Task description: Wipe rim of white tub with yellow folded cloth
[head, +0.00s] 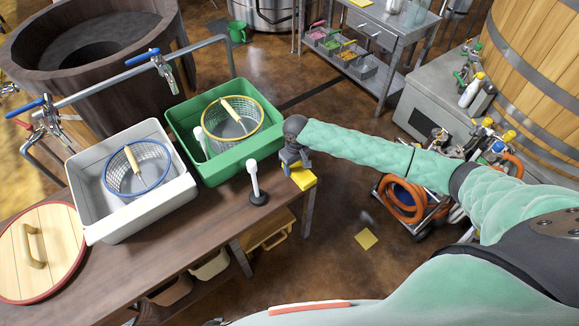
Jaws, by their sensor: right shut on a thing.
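The white tub (179,197) stands on the left part of the brown table, with a blue-rimmed basket (137,170) inside it. My right gripper (295,165) is at the table's right end, pointing down and shut on the yellow folded cloth (304,179). The cloth is at the table corner; I cannot tell whether it touches the top. The gripper is well to the right of the white tub, beyond the green tub. Its fingers partly hide the cloth. My left gripper is not in view.
A green tub (208,173) with a yellow-rimmed basket (232,122) stands between the white tub and my gripper. A white upright handle on a black base (256,184) stands before it. A round wooden lid (40,253) lies at left. Taps (160,68) overhang the tubs.

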